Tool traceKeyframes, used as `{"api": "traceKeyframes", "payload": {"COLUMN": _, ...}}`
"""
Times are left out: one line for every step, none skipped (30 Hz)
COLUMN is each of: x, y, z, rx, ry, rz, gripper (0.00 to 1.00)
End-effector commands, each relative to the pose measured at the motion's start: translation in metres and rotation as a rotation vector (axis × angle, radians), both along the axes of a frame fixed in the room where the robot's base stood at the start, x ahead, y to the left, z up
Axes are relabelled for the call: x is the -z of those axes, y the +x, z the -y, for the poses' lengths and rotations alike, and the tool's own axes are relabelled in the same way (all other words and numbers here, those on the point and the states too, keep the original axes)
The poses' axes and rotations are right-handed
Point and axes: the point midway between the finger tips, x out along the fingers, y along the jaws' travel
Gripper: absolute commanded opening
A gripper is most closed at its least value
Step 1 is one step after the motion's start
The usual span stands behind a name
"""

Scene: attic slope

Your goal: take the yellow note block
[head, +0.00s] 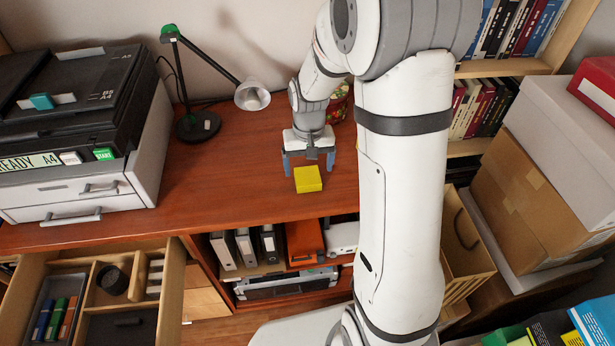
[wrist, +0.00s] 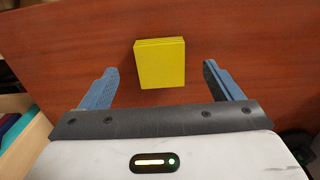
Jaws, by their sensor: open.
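The yellow note block (head: 308,179) lies on the reddish-brown wooden desk (head: 235,160), near its front edge. It also shows in the wrist view (wrist: 160,64), a square block between the lines of the two fingers and a little beyond their tips. My gripper (head: 309,168) is open and empty, with its blue-grey fingers spread wider than the block. In the wrist view the gripper (wrist: 161,75) has one finger on each side, apart from the block. In the head view the gripper stands just behind and above the block.
A black and green desk lamp (head: 197,125) stands behind to the left. A printer (head: 90,130) fills the desk's left end. A red patterned pot (head: 338,105) is behind my gripper. An open drawer (head: 172,290) juts out at the lower left. Stacked boxes (head: 530,200) stand at the right.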

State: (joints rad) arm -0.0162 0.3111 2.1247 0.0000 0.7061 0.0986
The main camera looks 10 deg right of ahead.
Motion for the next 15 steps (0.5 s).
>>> {"api": "traceKeyframes", "payload": {"x": 0.006, "y": 0.000, "z": 0.000, "rx": 0.000, "ry": 0.000, "rz": -0.004, "gripper": 0.85}}
{"api": "traceKeyframes", "payload": {"x": 0.010, "y": 0.000, "z": 0.000, "rx": 0.000, "ry": 0.000, "rz": -0.003, "gripper": 0.85}}
{"api": "traceKeyframes", "payload": {"x": 0.016, "y": 0.001, "z": 0.000, "rx": 0.000, "ry": -0.001, "rz": -0.005, "gripper": 0.85}}
{"api": "traceKeyframes", "payload": {"x": 0.020, "y": 0.001, "z": 0.000, "rx": 0.000, "ry": 0.000, "rz": -0.004, "gripper": 0.85}}
{"api": "traceKeyframes", "payload": {"x": 0.024, "y": 0.002, "z": 0.000, "rx": 0.000, "ry": 0.000, "rz": -0.005, "gripper": 0.85}}
{"api": "traceKeyframes", "payload": {"x": 0.030, "y": 0.002, "z": 0.000, "rx": 0.000, "ry": 0.000, "rz": -0.004, "gripper": 0.85}}
{"api": "traceKeyframes", "payload": {"x": 0.035, "y": 0.002, "z": 0.000, "rx": 0.000, "ry": 0.000, "rz": -0.004, "gripper": 0.85}}
{"api": "traceKeyframes", "payload": {"x": 0.039, "y": 0.002, "z": 0.000, "rx": 0.000, "ry": 0.000, "rz": -0.004, "gripper": 0.85}}
{"api": "traceKeyframes", "payload": {"x": 0.043, "y": 0.002, "z": 0.000, "rx": 0.000, "ry": 0.000, "rz": -0.003, "gripper": 0.85}}
{"api": "traceKeyframes", "payload": {"x": 0.045, "y": 0.002, "z": 0.000, "rx": 0.000, "ry": 0.000, "rz": -0.003, "gripper": 0.85}}
{"api": "traceKeyframes", "payload": {"x": 0.047, "y": 0.002, "z": 0.000, "rx": 0.000, "ry": 0.000, "rz": -0.002, "gripper": 0.85}}
{"api": "traceKeyframes", "payload": {"x": 0.048, "y": 0.003, "z": 0.000, "rx": 0.000, "ry": 0.000, "rz": -0.001, "gripper": 0.85}}
{"api": "traceKeyframes", "payload": {"x": 0.049, "y": 0.003, "z": 0.000, "rx": 0.000, "ry": 0.000, "rz": 0.000, "gripper": 0.85}}
{"api": "traceKeyframes", "payload": {"x": 0.049, "y": 0.003, "z": 0.000, "rx": 0.000, "ry": 0.000, "rz": 0.000, "gripper": 0.85}}
{"api": "traceKeyframes", "payload": {"x": 0.049, "y": 0.003, "z": 0.000, "rx": 0.000, "ry": 0.000, "rz": 0.001, "gripper": 0.85}}
